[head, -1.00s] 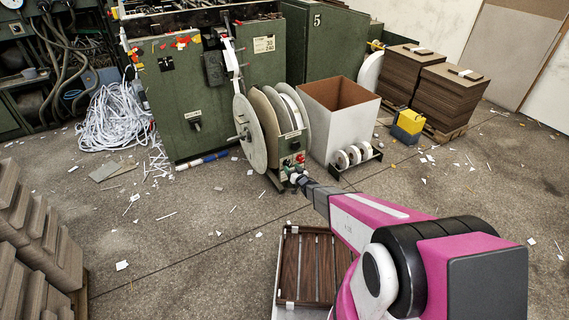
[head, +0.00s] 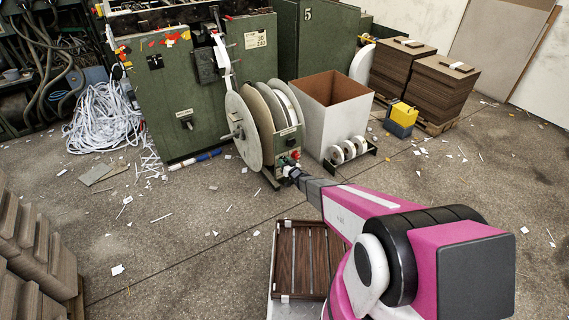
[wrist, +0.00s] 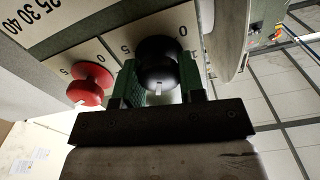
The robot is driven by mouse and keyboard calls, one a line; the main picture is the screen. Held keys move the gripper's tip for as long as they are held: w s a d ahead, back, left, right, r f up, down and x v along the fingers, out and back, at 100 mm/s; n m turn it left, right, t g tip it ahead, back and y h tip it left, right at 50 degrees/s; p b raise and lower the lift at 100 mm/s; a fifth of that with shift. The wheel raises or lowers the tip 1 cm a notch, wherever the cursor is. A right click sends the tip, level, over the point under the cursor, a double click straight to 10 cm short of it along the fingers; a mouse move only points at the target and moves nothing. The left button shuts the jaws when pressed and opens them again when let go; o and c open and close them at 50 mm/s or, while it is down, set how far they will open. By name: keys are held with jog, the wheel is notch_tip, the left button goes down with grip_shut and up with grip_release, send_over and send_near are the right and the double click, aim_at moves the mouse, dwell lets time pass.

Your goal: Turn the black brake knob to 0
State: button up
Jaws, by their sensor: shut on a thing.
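The black brake knob (wrist: 157,60) is in the upper middle of the wrist view, on a pale panel with a printed scale. My gripper (wrist: 158,82) is shut on it, with one green-padded finger on each side. A small pale mark on the knob's edge faces the gripper body. A 0 and a 5 are printed on the panel beside the knob. In the head view my gripper (head: 289,170) is at the low front of the reel stand (head: 289,142), and the black knob is too small to make out there.
A red knob (wrist: 91,83) sits left of the black knob in the wrist view, close to the left finger. In the head view, a white box (head: 330,125) and small rolls (head: 348,149) stand right of the stand. A slatted wooden tray (head: 290,262) lies below my arm.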

jog(key=shift+n, duration=0.3)
jog(key=n, duration=0.6)
jog(key=shift+n, duration=0.4)
jog(key=n, duration=0.3)
jog(key=shift+s+a+f+n, duration=0.1)
jog(key=shift+n, duration=0.2)
jog(key=n, duration=0.3)
jog(key=shift+n, duration=0.3)
jog(key=n, duration=0.4)
jog(key=shift+f+n, duration=0.1)
jog(key=shift+n, duration=0.2)
jog(key=n, duration=0.3)
jog(key=shift+n, duration=0.3)
jog(key=n, duration=0.7)
jog(key=shift+f, duration=0.1)
